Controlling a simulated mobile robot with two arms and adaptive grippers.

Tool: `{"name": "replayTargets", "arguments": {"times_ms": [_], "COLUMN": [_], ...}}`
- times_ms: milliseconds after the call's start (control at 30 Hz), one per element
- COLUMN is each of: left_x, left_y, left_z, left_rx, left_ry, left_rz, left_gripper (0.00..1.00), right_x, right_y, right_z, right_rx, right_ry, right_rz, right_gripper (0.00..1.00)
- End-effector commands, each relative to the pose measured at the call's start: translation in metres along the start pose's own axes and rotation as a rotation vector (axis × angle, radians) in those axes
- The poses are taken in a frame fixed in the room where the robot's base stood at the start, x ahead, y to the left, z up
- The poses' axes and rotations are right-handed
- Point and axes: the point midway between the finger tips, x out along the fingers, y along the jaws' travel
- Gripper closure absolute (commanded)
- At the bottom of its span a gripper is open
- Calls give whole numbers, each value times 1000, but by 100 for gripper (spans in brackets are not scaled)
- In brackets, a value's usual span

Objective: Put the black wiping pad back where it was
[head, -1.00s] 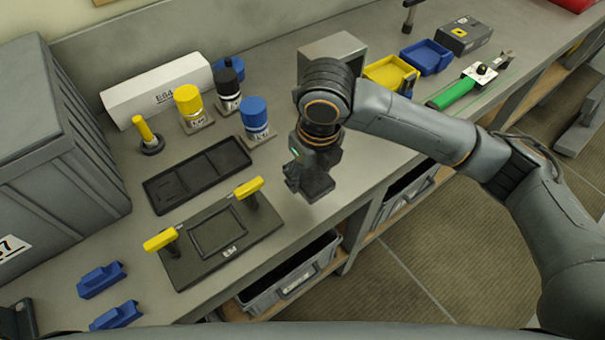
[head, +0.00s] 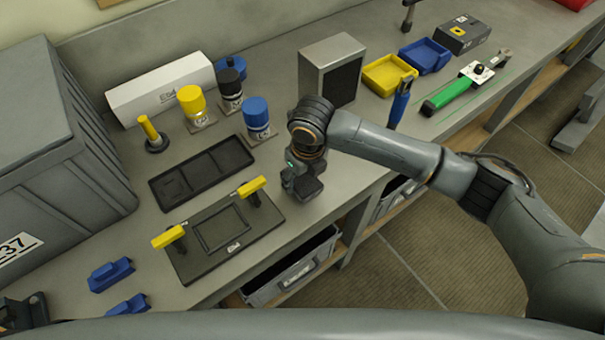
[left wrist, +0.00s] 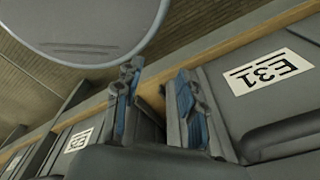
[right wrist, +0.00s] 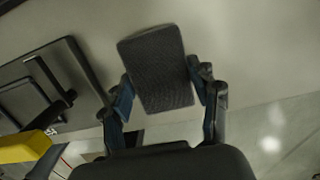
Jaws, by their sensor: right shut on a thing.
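The black wiping pad (right wrist: 158,70) is a dark, textured rectangular block in the right wrist view. My right gripper (right wrist: 163,88) is shut on it, one finger at each side. In the head view my right gripper (head: 303,186) is low over the bench, just right of the black plate with yellow handles (head: 222,238). I cannot tell whether the pad touches the bench. My left gripper (left wrist: 157,82) is open and empty in the left wrist view, facing grey bins below a wooden edge.
A black compartment tray (head: 202,172) lies behind the plate. Yellow, black and blue-capped bottles (head: 257,118) stand beyond it. A grey box with a dark face (head: 333,70), a yellow bin (head: 388,76) and a blue-handled tool (head: 401,100) are to the right. Blue blocks (head: 110,274) lie front left.

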Motion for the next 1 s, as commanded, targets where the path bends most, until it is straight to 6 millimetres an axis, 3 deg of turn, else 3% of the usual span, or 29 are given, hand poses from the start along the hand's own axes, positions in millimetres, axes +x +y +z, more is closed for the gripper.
{"name": "replayTargets", "arguments": {"times_ms": [100,133,233,667,767,1000], "left_x": [2,2,1,-1,4,14], "left_y": [0,0,0,0,1,2], "left_z": [0,0,0,0,1,2], "left_rx": [0,0,0,0,1,1], "left_ry": [0,0,0,-1,-1,-1], "left_rz": [0,0,0,1,1,2], "left_gripper": [60,60,60,60,60,60], "right_x": [4,4,4,-3,-15,-67], "right_y": [0,0,0,0,0,0], "right_z": [0,0,0,0,1,1], "right_rx": [0,0,0,0,-1,-1], "right_ry": [0,0,0,-1,-3,-5], "right_rz": [0,0,0,0,1,-1], "right_gripper": [65,38,17,17,17,17]}}
